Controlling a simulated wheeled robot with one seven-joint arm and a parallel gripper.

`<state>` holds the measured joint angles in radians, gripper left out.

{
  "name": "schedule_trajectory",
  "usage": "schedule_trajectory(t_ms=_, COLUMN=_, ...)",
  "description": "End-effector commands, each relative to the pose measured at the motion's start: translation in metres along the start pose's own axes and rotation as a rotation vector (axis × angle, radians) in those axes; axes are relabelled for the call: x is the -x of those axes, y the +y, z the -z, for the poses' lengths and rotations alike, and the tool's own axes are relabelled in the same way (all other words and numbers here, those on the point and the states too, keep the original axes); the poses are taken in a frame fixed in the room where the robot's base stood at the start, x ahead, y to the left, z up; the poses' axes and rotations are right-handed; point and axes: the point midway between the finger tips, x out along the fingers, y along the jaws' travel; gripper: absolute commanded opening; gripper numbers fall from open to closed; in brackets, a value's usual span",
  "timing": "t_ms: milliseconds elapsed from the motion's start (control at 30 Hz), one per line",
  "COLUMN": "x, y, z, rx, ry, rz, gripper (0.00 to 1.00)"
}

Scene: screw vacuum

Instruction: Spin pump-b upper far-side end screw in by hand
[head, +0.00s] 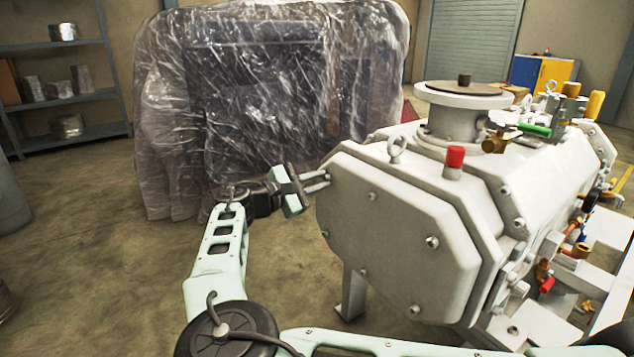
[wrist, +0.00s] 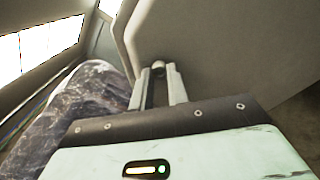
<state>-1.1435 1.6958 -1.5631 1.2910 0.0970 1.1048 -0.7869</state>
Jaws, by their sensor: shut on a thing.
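The pale grey vacuum pump (head: 395,260), taken as pump-b, stands at the right with its end cover facing me. Its cover also fills the upper right of the wrist view (wrist: 225,50). My gripper (head: 328,181) reaches the upper left edge of this cover. In the wrist view my gripper (wrist: 158,78) is shut on a small screw (wrist: 158,66), whose rounded head shows between the fingertips, close against the cover's edge. How deep the screw sits cannot be told.
Several other screws, such as this one (head: 432,243), show on the cover. A lifting eye (head: 397,147) and a red-capped fitting (head: 454,160) stand on top of the pump. A plastic-wrapped machine (head: 270,90) is close behind my gripper. The floor (head: 90,220) at left is open.

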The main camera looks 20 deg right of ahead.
Motion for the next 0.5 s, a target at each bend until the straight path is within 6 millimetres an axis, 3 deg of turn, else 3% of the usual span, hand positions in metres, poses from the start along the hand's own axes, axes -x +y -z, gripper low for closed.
schedule_trajectory(t_ms=500, x=0.0002, y=-0.0003, z=0.0006, rx=-0.387, ry=0.000, rz=0.003, gripper=0.00)
